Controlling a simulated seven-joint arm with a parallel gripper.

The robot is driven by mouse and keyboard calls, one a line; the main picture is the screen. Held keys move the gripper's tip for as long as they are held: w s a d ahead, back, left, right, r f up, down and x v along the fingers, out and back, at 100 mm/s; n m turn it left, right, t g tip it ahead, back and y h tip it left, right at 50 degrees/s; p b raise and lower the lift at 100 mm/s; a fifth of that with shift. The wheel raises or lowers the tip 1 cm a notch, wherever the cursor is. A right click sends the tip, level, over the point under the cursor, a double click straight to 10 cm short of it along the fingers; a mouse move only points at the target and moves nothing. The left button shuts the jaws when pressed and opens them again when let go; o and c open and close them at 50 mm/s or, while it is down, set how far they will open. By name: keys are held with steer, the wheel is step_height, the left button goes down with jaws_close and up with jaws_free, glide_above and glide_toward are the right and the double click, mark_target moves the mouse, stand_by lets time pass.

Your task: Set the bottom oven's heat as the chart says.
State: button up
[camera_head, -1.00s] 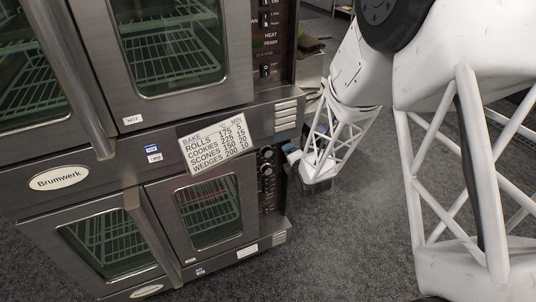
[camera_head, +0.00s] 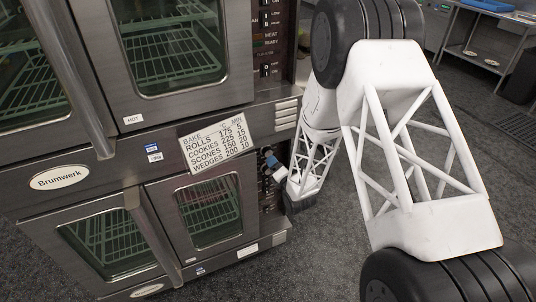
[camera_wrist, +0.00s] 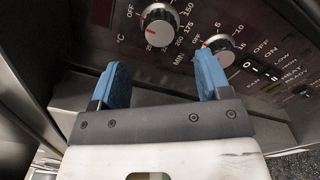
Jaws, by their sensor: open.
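The bottom oven (camera_head: 172,212) has its door shut, with a narrow dark control panel at its right edge. The chart (camera_head: 218,147) is a white plate above it with BAKE, °C and MIN columns; rows include rolls 175, cookies 225, scones 150 and wedges 200. In the wrist view, the °C knob (camera_wrist: 160,24) is round and silver, with a red mark at its lower left. The MIN knob (camera_wrist: 218,50) is to its right. My gripper (camera_wrist: 161,64) is open and empty, its blue fingers below the °C knob; the right fingertip overlaps the MIN knob's left side. Contact cannot be told.
The top oven (camera_head: 165,45) has its own panel (camera_head: 268,40) with switches. Rocker switches (camera_wrist: 262,70) lie right of the MIN knob. A steel table (camera_head: 490,35) stands at the back right. The carpeted floor around the oven's front is clear.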

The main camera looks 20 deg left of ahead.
mark_target(269, 154)
steer(key=shift+a, duration=0.1)
steer(key=shift+x, duration=3.8)
steer(key=c, duration=0.7)
